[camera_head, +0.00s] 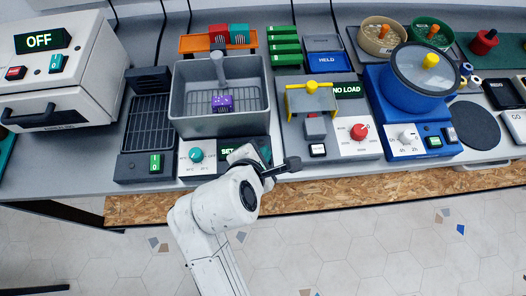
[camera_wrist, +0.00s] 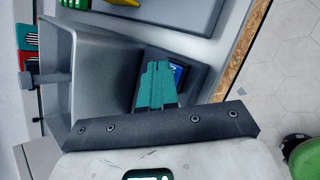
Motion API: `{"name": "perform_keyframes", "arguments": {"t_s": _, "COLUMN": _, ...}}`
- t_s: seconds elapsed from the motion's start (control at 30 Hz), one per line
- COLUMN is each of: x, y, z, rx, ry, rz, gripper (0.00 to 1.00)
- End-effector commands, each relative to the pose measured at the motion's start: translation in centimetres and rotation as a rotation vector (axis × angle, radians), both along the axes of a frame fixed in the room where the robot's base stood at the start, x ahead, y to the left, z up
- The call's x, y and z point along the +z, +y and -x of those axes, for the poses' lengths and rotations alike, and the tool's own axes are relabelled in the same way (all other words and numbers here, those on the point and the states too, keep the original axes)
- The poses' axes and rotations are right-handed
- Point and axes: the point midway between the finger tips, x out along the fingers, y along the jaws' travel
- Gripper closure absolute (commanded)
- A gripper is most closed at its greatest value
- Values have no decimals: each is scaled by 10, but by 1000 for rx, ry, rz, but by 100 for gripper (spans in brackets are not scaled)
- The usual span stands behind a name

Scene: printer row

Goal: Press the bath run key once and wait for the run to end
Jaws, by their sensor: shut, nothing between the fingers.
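The bath is the grey open tank (camera_head: 177,100) left of centre in the head view, with a purple block (camera_head: 222,103) on the rack inside. Its front panel carries a teal knob (camera_head: 196,155) and a green display (camera_head: 229,152) reading "SET", partly covered by my wrist. I cannot make out the run key; that part of the panel is behind my wrist. In the wrist view the teal fingers of my gripper (camera_wrist: 158,80) are together and empty, over the panel beside the tank wall (camera_wrist: 92,85). A small blue-lit part (camera_wrist: 179,73) shows just past them. Contact cannot be told.
Left of the bath stand a slotted unit (camera_head: 150,125) and a white oven (camera_head: 65,85) showing "OFF". Right of it are a grey press (camera_head: 355,148) showing "NO LOAD" and a blue lidded pot unit (camera_head: 400,95). The bench front edge lies under my wrist.

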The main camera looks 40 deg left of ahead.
Motion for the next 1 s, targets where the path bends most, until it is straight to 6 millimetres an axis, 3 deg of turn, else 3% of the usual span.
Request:
{"name": "perform_keyframes", "arguments": {"t_s": 0.7, "x": -6, "y": 0, "z": 0, "rx": 1, "ry": 1, "rz": 1, "gripper": 100}}
{"name": "perform_keyframes", "arguments": {"t_s": 1.0, "x": 2, "y": 0, "z": 0, "rx": 0, "ry": 1, "rz": 1, "gripper": 100}}
